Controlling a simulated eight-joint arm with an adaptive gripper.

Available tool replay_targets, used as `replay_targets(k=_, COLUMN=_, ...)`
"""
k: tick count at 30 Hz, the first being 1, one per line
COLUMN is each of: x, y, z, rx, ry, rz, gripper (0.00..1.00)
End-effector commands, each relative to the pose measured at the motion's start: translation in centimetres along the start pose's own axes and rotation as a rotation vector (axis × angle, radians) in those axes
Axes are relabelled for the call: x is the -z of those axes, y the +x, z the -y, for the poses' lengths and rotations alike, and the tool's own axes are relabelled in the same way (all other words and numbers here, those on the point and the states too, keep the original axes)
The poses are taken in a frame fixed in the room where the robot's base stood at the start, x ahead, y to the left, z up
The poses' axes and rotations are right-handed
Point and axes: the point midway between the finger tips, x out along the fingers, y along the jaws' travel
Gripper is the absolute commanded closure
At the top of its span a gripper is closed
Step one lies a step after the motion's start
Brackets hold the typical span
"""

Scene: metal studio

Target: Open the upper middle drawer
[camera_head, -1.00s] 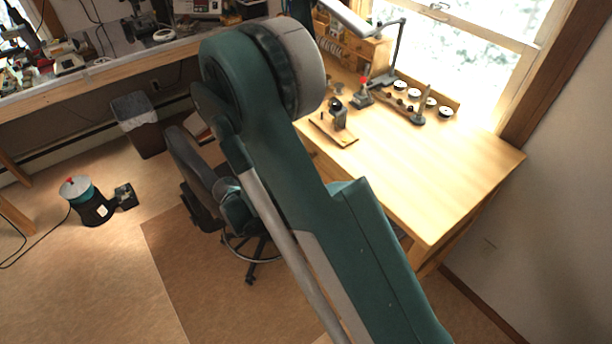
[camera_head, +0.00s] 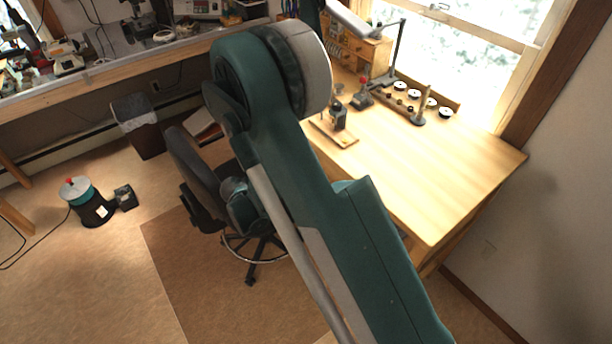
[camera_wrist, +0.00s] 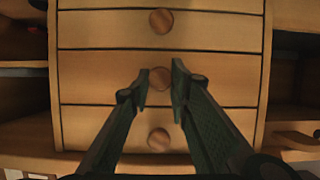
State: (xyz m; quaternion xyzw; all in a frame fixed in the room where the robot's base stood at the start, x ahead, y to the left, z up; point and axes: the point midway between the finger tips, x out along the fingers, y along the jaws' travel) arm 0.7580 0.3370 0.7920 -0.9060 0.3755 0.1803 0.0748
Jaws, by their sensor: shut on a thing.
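In the wrist view I see a stack of pale wooden drawer fronts, each with a round brown knob. My gripper (camera_wrist: 159,80) has its two dark green fingers on either side of the knob (camera_wrist: 160,77) of the middle drawer (camera_wrist: 222,80) in this view, shut on it. One drawer front (camera_wrist: 215,30) with a knob (camera_wrist: 161,20) is above, and another (camera_wrist: 80,125) with a knob (camera_wrist: 158,140) is below. The fronts look about flush.
In the head view, a wooden desk (camera_head: 440,160) stands by the window, with a lamp (camera_head: 390,60) and small tools at its back. An office chair (camera_head: 195,170) stands left of my arm. In the wrist view, open shelf spaces flank the drawers.

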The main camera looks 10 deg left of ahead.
Motion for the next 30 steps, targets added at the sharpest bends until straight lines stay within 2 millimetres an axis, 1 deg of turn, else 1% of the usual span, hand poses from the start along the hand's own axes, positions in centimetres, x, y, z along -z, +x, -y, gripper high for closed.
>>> replay_targets(k=4, x=-0.5, y=-1.0, z=0.1, rx=0.002, ry=-0.001, rz=0.0, gripper=1.0)
replay_targets(k=12, x=-1.7, y=-3.9, z=0.1, rx=0.002, ry=-0.002, rz=0.0, gripper=1.0)
replay_targets(k=16, x=-1.8, y=-4.3, z=0.0, rx=0.001, ry=-0.001, rz=0.0, gripper=1.0)
replay_targets(k=23, x=-1.8, y=-4.3, z=0.1, rx=0.001, ry=0.0, rz=0.0, gripper=1.0)
replay_targets(k=24, x=-1.8, y=-4.3, z=0.1, rx=0.001, ry=0.0, rz=0.0, gripper=0.77)
replay_targets(k=27, x=-1.8, y=-4.3, z=0.0, rx=0.001, ry=0.0, rz=0.0, gripper=0.66)
replay_targets(k=30, x=-1.8, y=-4.3, z=0.0, rx=0.001, ry=0.0, rz=0.0, gripper=0.66)
